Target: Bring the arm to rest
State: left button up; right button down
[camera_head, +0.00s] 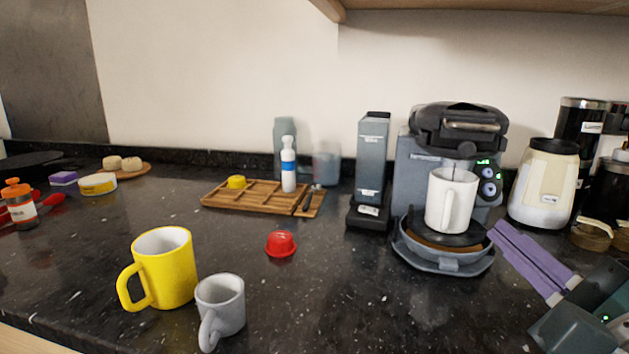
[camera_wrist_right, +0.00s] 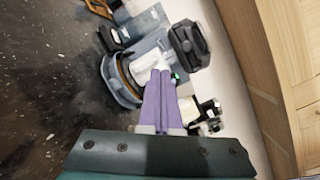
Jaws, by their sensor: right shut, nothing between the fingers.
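My right gripper (camera_head: 497,236) comes in from the lower right in the head view. Its two purple fingers lie together, shut and empty, pointing up-left toward the coffee machine (camera_head: 405,170). The fingertips are close to the machine's right side in the picture; I cannot tell whether they touch it. In the right wrist view the shut purple fingers (camera_wrist_right: 160,75) point at the machine (camera_wrist_right: 190,45). A white mug (camera_head: 452,203) stands upright on the machine under its spout. My left gripper is in neither view.
A yellow mug (camera_head: 165,268), a grey mug (camera_head: 222,305) and a red bowl-like item (camera_head: 281,243) stand on the dark counter (camera_head: 340,300). A grinder-like device (camera_head: 372,160) stands left of the machine, a cream appliance (camera_head: 545,183) right. A wooden tray (camera_head: 262,199) lies behind. The front middle is clear.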

jog(key=s+a+f+n+g+y+p, duration=0.1)
jog(key=s+a+n+g+p, duration=0.35)
jog(key=n, duration=0.45)
jog(key=s+a+f+n+g+y+p, duration=0.1)
jog(key=s+a+n+g+y+p, duration=0.15)
jog(key=s+n+g, duration=0.4)
jog(key=s+d+r+n+g+h+p, duration=0.2)
jog(key=s+d+n+p, duration=0.1)
jog(key=s+n, duration=0.3)
jog(key=s+d+r+n+g+h+p, duration=0.1)
jog(key=s+d+n+g+h+p, duration=0.1)
jog(key=s+n, duration=0.4)
notch_tip(320, 180, up, 35)
jog(key=s+m+p, duration=0.1)
jog(key=p, duration=3.4)
jog(key=shift+r, duration=0.2)
